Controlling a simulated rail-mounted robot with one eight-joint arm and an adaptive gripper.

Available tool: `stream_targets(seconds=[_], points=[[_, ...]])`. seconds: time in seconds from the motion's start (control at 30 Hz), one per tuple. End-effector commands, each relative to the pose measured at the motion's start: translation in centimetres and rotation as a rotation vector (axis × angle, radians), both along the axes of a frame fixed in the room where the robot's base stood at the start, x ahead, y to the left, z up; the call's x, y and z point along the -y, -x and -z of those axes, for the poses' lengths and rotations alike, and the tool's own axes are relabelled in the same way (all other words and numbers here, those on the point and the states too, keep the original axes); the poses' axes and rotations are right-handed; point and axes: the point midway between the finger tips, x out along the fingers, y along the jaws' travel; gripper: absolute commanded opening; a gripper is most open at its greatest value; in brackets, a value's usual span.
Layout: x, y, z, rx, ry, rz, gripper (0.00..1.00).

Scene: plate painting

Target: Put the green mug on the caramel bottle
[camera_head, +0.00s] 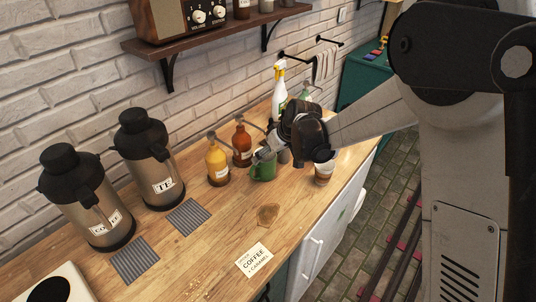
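The green mug (264,170) is in the middle of the head view, just right of the pump bottles. My gripper (270,153) is at the mug's upper right side and overlaps its rim. The fingertips are small and partly hidden, so I cannot tell whether they close on the mug. I cannot tell whether the mug touches the counter. A yellow pump bottle (217,166) stands left of the mug, and a brown-orange pump bottle (242,148) stands behind it. Their labels are too small to read, so I cannot tell which one is caramel.
Two coffee urns, one (88,200) and another (148,163), stand left on the wooden counter (205,255). A paper cup (324,172) is right of my gripper. A spray bottle (279,95) stands behind. A card (254,260) and a brown stain (268,214) are in front.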

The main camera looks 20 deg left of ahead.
Motion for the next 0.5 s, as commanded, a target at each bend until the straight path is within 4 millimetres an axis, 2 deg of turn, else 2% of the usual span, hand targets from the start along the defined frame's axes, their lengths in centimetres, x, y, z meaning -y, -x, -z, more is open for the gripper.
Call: stream_targets(seconds=[0.1,0.37,0.5], points=[[0.0,0.0,-0.06,0.0,0.0,0.0,0.8],[0.0,0.01,-0.17,0.0,0.0,0.0,0.8],[0.28,0.11,-0.83,0.0,0.0,0.001,0.8]])
